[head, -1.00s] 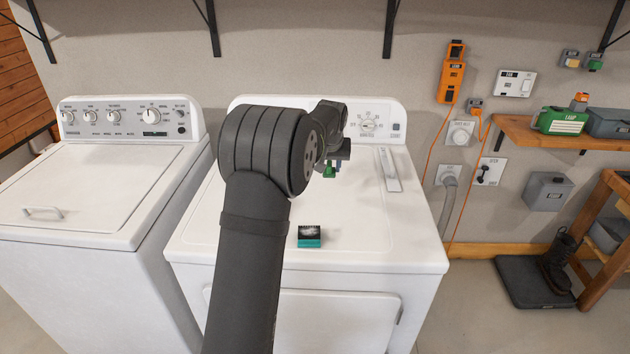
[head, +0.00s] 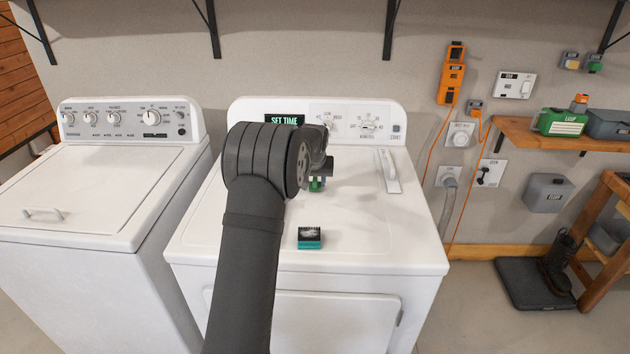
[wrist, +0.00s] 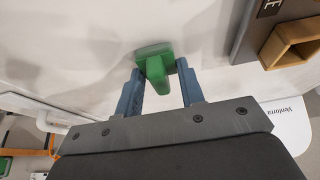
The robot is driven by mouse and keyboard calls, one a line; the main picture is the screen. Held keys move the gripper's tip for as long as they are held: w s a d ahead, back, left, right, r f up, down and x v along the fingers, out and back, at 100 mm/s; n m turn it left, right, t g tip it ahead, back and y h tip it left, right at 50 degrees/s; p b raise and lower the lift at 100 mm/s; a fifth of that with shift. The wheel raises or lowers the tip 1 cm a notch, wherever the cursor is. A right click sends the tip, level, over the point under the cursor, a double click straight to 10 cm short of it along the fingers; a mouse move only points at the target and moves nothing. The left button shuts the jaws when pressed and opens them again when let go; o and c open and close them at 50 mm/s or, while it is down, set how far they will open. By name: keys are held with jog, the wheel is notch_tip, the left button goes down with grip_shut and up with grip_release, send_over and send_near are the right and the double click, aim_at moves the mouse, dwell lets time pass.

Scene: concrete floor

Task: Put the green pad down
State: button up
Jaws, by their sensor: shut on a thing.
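The green pad (head: 316,185) shows as a small green piece under my gripper (head: 318,178), over the top of the white dryer (head: 370,225). In the wrist view the green pad (wrist: 155,62) has a flat, wider far end and a narrower block between the two blue fingers of my gripper (wrist: 160,72). The gripper is shut on it. The pad's flat end faces a pale surface; I cannot tell whether it touches it. My arm hides part of the dryer top and control panel.
A teal and black box (head: 310,238) sits near the dryer's front edge. A pale handle-like strip (head: 387,170) lies at the back right. A "SET TIME" display (head: 284,120) stands behind my arm. The dryer top is clear around the box. A washer (head: 90,190) stands left.

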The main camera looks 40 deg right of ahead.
jog(key=shift+f, duration=0.15)
jog(key=o, duration=0.9)
jog(key=v, duration=1.2)
